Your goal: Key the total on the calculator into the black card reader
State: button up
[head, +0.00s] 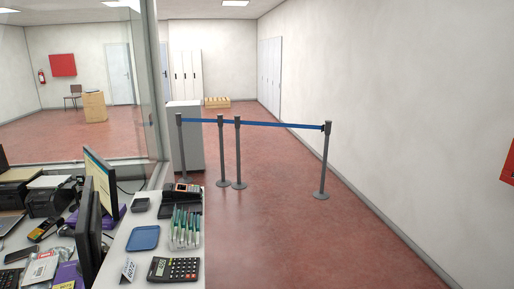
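At the far end of the counter lies a dark handheld device with orange parts (186,189). A small flat black item (140,205) lies just left of it. I cannot tell for certain which of these is the black card reader. Another dark device with yellow (43,229) lies on the desk at left. My gripper is not in view.
Between them on the counter are a pen holder (185,243), a blue tray (143,238) and a small sign (128,270). Monitors (101,180) and a glass partition (75,110) stand left. A blue-belt barrier (280,125) crosses the red floor. The floor right of the counter is clear.

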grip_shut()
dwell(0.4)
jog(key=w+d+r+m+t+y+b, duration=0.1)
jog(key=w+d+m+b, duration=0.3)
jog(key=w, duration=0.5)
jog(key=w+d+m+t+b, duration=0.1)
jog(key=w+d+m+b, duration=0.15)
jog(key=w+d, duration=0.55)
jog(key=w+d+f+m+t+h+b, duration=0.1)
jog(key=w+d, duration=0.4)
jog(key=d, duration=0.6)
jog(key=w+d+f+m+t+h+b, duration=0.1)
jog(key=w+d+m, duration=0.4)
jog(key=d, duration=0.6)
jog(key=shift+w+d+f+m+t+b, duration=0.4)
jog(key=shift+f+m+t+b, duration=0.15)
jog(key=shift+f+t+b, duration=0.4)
